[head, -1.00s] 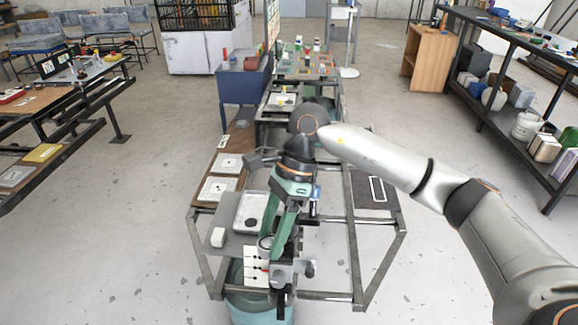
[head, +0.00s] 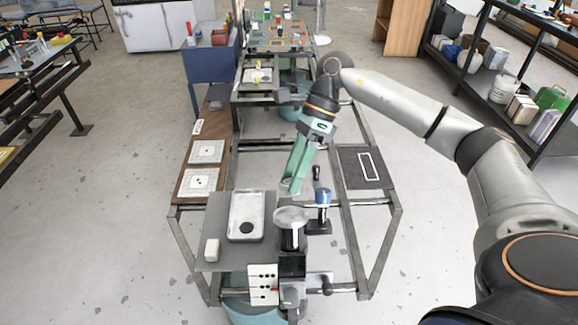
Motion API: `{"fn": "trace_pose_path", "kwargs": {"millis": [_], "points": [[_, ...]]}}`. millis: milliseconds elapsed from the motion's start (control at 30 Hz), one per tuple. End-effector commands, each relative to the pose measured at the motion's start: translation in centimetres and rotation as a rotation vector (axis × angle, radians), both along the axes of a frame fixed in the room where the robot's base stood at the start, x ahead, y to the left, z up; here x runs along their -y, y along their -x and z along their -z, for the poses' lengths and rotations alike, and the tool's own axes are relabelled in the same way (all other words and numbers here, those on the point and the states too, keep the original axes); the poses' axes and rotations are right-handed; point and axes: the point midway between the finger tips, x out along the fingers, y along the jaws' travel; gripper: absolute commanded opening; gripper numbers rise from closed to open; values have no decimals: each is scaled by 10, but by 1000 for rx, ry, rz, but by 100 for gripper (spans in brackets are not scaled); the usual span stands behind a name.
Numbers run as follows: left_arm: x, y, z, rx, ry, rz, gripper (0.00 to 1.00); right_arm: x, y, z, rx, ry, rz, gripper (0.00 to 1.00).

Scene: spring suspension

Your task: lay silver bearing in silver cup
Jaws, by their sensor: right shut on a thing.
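A silver cup (head: 290,215), round and shallow, stands on a dark post at the front of the metal frame. My right gripper (head: 291,186), with green fingers pointing down, is just above and behind the cup. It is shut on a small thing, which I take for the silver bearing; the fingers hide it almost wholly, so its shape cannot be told. I cannot tell whether it touches the cup's rim. My left gripper is not in view.
A white tray (head: 246,220) with a dark round spot and a white block (head: 212,250) lie on a grey plate left of the cup. A blue-topped post (head: 323,196) stands close on its right. A white panel (head: 263,283) is in front. A dark pad (head: 363,168) lies at right.

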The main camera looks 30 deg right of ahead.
Motion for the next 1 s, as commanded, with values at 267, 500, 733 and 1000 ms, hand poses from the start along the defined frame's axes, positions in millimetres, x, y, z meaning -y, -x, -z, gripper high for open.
{"fn": "trace_pose_path", "kwargs": {"millis": [267, 500, 733, 1000], "points": [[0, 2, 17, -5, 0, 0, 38, -4, 8, 23, 1, 0, -1, 0], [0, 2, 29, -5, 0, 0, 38, -9, 14, 41, 1, 0, -1, 0], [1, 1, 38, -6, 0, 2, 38, -11, 18, 52, 0, 0, 0, 0], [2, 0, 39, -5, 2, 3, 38, -13, 20, 56, -1, 0, -1, 0]]}}
